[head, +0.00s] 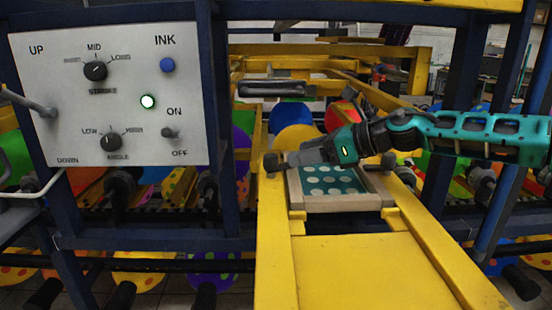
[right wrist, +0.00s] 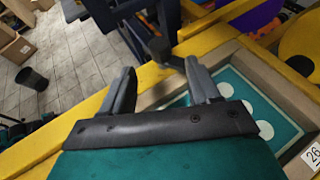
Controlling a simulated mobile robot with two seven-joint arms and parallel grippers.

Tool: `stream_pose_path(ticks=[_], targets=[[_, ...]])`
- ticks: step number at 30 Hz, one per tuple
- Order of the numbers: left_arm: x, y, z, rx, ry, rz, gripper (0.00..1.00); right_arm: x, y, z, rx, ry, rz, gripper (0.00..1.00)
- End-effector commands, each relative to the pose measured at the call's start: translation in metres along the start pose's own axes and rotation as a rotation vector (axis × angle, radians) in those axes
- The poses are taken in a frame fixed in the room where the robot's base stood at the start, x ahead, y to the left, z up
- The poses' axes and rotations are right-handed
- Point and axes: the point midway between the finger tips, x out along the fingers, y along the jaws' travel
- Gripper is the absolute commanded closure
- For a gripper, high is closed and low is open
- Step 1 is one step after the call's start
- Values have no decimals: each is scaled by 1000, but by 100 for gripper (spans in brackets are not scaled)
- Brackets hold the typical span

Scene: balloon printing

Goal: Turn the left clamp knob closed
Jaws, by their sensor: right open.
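The left clamp knob (head: 271,162) is a small dark knob at the left rear corner of the printing frame (head: 375,200). In the right wrist view the dark knob (right wrist: 160,47) shows just past the tips of my right gripper (right wrist: 158,70), in line with the gap between them. The fingers are open with nothing gripped. In the head view my right gripper (head: 282,161) reaches in from the right, across the frame, with its tips beside the knob. I cannot tell whether they touch it. My left gripper is out of view.
The frame holds a teal plate with pale dots (head: 335,180) and sits between yellow rails (head: 275,260). A second dark knob (head: 389,160) is at its right. A white control panel (head: 110,95) stands at left. Dark blue posts (head: 220,120) flank the rails.

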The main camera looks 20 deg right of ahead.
Motion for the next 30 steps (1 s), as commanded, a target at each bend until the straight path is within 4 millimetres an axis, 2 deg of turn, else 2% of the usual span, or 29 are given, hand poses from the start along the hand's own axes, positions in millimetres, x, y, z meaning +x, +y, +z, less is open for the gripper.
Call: stream_pose_path(ticks=[1, 6, 12, 24, 30], targets=[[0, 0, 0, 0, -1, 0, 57, 12, 1, 0, -2, 3, 4, 39], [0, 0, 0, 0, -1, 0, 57, 44, 1, 0, 0, 2, 2, 39], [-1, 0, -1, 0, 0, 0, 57, 67, 0, 0, 1, 1, 1, 39], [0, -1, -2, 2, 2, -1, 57, 73, 0, 0, 0, -1, 0, 39], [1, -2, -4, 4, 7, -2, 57, 73, 0, 0, 0, -1, 0, 58]])
